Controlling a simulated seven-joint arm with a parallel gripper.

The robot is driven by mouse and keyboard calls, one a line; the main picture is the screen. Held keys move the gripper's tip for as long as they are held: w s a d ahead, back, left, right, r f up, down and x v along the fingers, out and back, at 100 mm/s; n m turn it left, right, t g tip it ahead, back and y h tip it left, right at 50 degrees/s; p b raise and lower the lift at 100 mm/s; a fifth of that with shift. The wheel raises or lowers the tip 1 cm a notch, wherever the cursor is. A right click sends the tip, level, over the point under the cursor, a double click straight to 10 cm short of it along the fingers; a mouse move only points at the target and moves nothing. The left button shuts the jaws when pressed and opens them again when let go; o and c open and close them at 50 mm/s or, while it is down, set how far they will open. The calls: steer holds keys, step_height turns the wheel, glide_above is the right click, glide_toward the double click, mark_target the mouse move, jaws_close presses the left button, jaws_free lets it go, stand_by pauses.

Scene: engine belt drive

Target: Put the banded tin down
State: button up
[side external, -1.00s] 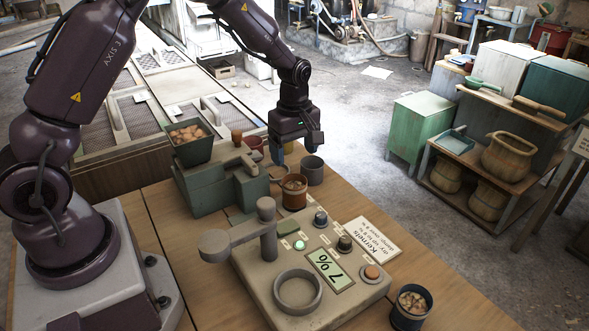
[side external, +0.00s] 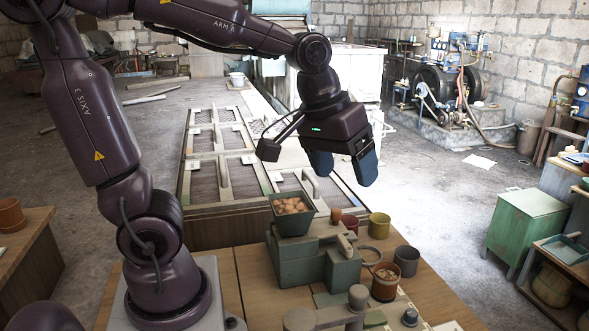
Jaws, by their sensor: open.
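My gripper (side external: 343,170) is open and empty, raised above the far end of the wooden bench, with its blue fingertips apart and pointing down. Below it stand several small tins: a dark red one (side external: 350,223), an olive-yellow one (side external: 379,226), a grey one (side external: 406,261) and a rust-brown one (side external: 385,288) with kernels inside. All stand upright on the bench, clear of the gripper. The rust-brown tin has a darker upper edge, but I cannot tell for certain which tin is the banded one.
A green hopper of kernels (side external: 292,222) sits on a grey-green machine (side external: 325,265) left of the tins. The meter's post (side external: 357,298) rises at the lower edge, its front cut off. Screened drying trays (side external: 218,182) lie behind. A green cabinet (side external: 527,225) stands right.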

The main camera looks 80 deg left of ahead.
steer(key=s+d+m+t, duration=0.1)
steer(key=s+m, duration=0.4)
steer(key=s, duration=0.3)
steer(key=shift+d+r+m+t, duration=0.15)
steer(key=shift+r+m+t, duration=0.15)
steer(key=shift+r+t, duration=0.1)
